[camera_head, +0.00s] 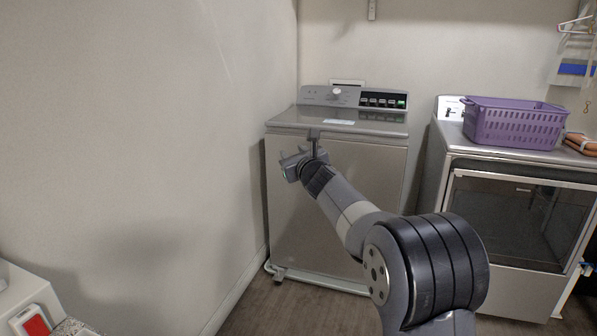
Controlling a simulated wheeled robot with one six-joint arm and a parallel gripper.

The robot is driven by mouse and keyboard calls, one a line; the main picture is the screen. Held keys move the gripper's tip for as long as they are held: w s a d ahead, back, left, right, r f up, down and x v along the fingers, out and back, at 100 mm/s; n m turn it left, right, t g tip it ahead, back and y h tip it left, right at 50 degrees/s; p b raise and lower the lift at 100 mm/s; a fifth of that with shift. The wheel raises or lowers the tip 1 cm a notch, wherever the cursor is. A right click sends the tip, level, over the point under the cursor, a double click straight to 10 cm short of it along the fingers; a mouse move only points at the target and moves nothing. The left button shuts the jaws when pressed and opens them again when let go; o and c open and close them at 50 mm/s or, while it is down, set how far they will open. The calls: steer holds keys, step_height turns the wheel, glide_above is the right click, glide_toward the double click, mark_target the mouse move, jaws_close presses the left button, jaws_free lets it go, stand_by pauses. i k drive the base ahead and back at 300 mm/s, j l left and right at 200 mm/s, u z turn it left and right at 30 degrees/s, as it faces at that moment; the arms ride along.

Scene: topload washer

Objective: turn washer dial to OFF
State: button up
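The washer (365,175) is a grey top-loader standing in the corner against the left wall, with its lid shut. Its dial (337,92) is a small light knob on the rear control panel, left of a dark strip with several buttons (383,101). The dial's markings are too small to read. My gripper (302,148) is in front of the washer's upper front face, below the lid edge and well below and in front of the dial. It is apart from the dial. Whether its fingers are open or shut is unclear at this angle.
A dryer (520,250) with a dark front window stands to the right, with a purple basket (515,122) and folded brown items (582,143) on top. The left wall (150,130) is close beside the washer. A light surface with a red item (35,322) is at the lower left.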

mark_target(337, 91)
steer(key=i, duration=1.8)
steer(key=i+z, duration=0.2)
steer(key=i, duration=0.3)
steer(key=i+j+z, duration=0.25)
steer(key=i, duration=0.2)
steer(key=i+j+z, duration=0.2)
steer(key=i, duration=0.25)
